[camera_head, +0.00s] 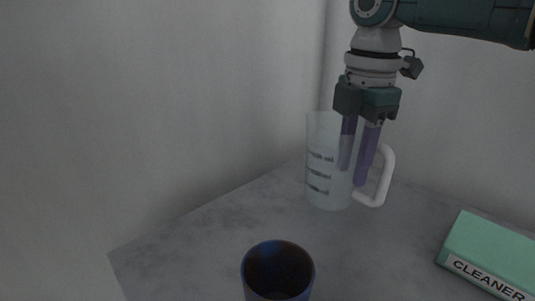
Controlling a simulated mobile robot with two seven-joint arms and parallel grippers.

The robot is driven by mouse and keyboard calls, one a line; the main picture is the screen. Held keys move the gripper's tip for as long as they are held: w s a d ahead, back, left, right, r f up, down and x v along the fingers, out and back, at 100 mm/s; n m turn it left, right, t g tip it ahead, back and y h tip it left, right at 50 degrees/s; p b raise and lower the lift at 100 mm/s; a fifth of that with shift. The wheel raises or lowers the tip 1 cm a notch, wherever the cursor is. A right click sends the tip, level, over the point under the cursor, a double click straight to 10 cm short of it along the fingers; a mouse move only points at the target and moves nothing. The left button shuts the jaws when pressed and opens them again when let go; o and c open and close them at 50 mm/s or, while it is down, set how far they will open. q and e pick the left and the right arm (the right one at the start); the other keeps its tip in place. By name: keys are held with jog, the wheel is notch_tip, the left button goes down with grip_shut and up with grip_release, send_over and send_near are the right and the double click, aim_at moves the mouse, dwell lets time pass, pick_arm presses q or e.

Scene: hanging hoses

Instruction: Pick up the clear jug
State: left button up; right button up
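The clear jug (318,165) stands upright on the grey table, close to the back wall. It has dark measuring marks on its left side and a white handle (385,175) on its right. My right gripper (352,177) comes down from above at the jug's right side. Its two purple fingers are apart, with a narrow gap between them. The left finger shows faintly through the clear wall; the right finger is between the jug and its handle. Contact with the wall cannot be made out. My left gripper is out of view.
A dark blue cup (277,268) stands at the front of the grey table (200,250). A green box marked CLEANER (495,252) lies at the right. Pale walls close in behind and at left. The table between cup and box is clear.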

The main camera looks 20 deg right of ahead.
jog(key=shift+f, duration=0.8)
jog(key=shift+w, duration=0.1)
grip_shut()
dwell(0.7)
